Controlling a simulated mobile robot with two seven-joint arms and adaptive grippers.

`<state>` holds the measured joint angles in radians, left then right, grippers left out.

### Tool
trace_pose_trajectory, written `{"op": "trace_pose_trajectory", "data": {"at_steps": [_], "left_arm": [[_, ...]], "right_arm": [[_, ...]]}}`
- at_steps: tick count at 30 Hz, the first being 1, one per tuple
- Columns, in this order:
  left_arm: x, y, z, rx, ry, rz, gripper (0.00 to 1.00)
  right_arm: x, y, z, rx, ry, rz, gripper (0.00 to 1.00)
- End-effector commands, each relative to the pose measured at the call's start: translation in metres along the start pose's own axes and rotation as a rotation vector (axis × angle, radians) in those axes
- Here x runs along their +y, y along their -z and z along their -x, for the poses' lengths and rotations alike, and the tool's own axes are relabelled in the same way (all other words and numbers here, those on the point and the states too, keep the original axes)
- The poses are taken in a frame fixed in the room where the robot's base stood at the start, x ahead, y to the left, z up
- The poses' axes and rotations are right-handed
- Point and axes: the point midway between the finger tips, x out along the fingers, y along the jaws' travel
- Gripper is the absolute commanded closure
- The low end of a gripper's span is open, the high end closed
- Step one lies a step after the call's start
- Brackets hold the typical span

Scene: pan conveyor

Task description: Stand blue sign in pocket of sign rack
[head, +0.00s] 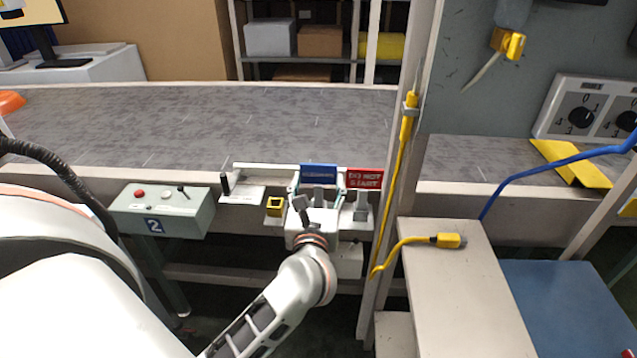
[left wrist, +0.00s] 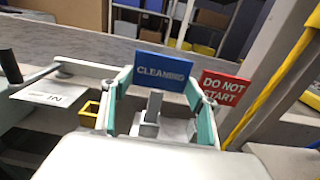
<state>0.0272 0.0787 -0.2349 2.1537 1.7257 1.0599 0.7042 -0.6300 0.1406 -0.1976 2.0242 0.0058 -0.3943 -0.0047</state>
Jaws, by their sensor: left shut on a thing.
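The blue sign (head: 319,173), lettered CLEANING, is upright between the fingers of my left gripper (head: 318,181), which is shut on it. In the left wrist view the blue sign (left wrist: 163,71) spans the gap between the two green-lined fingertips (left wrist: 160,82). A grey upright piece of the sign rack (left wrist: 152,108) shows below the sign. I cannot tell whether the sign's lower edge touches it. A red DO NOT START sign (head: 364,178) stands at the rack's right pocket (head: 361,206). My right gripper is not in view.
A yellow square holder (head: 275,206) and a white plate with a black handle (head: 241,193) lie left of the gripper. A control box (head: 162,211) is further left. A post with a yellow cable (head: 404,140) rises close on the right. The conveyor (head: 200,120) behind is empty.

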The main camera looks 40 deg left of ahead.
Motion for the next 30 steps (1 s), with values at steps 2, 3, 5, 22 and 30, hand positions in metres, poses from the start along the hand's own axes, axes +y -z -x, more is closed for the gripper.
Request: {"op": "trace_pose_trajectory", "data": {"at_steps": [2, 3, 5, 22, 30], "left_arm": [[0.000, 0.002, 0.000, 0.000, 0.000, -0.001, 0.65], [0.000, 0.003, 0.000, 0.000, 0.000, -0.001, 0.65], [0.000, 0.004, 0.000, 0.000, 0.000, -0.001, 0.65], [0.000, 0.007, 0.000, 0.000, 0.000, -0.001, 0.22], [0.000, 0.009, 0.010, 0.002, 0.001, -0.002, 0.22]], "right_arm": [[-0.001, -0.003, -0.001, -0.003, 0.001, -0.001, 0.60], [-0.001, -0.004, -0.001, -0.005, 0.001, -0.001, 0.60], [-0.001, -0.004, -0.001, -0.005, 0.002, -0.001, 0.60], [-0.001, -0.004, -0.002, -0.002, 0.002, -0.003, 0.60], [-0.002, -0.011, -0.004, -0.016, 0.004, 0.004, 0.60]]}}
